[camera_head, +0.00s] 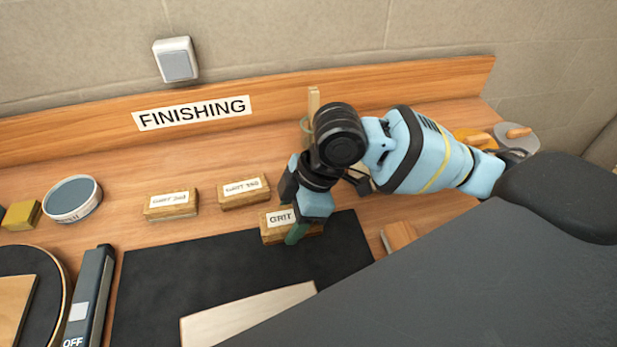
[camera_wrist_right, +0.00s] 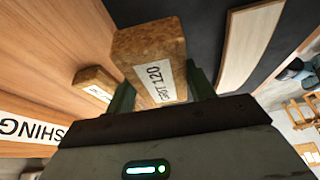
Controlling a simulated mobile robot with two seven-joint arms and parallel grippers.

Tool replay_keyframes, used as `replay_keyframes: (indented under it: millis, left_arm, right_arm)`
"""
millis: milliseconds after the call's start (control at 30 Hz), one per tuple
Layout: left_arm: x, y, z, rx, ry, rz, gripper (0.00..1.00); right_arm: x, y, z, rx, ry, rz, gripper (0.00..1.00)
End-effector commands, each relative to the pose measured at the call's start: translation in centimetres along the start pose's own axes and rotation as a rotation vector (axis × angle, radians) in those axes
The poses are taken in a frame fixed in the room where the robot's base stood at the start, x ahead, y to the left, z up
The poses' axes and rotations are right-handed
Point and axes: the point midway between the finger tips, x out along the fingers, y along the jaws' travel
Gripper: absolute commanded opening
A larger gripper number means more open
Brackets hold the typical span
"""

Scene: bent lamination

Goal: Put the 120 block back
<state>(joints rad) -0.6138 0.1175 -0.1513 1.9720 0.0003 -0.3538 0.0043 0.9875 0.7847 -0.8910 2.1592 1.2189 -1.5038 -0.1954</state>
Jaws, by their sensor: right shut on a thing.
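The 120 block (camera_head: 270,236) is a brown cork-like block with a white label. The label reads "GRIT 120" in the right wrist view (camera_wrist_right: 150,48); in the head view my gripper hides its number. My right gripper (camera_head: 299,226) is shut on the block, with a green finger on each side in the right wrist view (camera_wrist_right: 161,92). The block shows at the back edge of the black mat (camera_head: 190,270); I cannot tell whether it touches the surface. My left gripper is out of view.
A "FINISHING" sign (camera_head: 192,112) is on the wooden backboard. A round tin (camera_head: 73,200) and a yellow block (camera_head: 21,215) stand at left. A pale board (camera_head: 245,315) lies on the mat. A small wooden piece (camera_head: 398,236) lies right of the mat.

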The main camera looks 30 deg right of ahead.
Motion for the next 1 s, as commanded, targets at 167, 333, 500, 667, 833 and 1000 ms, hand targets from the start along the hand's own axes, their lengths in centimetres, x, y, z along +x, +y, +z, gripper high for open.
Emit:
replay_keyframes:
  millis: [167,333,500,667,833,1000]
  left_arm:
    - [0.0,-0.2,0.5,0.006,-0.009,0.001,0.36]
    - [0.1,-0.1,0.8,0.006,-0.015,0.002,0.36]
    - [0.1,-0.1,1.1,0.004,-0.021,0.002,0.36]
    - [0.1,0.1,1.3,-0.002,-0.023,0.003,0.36]
    - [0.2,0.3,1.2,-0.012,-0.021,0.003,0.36]
    - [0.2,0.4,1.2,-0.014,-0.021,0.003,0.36]
  right_arm:
    - [-0.2,3.1,1.5,0.008,-0.002,0.003,0.33]
    - [-0.6,6.7,3.2,0.008,-0.001,0.002,0.33]
    - [-0.9,10.2,4.8,0.007,0.0,0.002,0.33]
    - [-1.1,12.5,5.9,0.005,0.001,0.001,0.33]
    - [-1.2,13.3,6.3,0.001,0.0,0.001,0.33]
    - [-1.2,13.5,6.4,0.001,0.0,0.001,0.33]
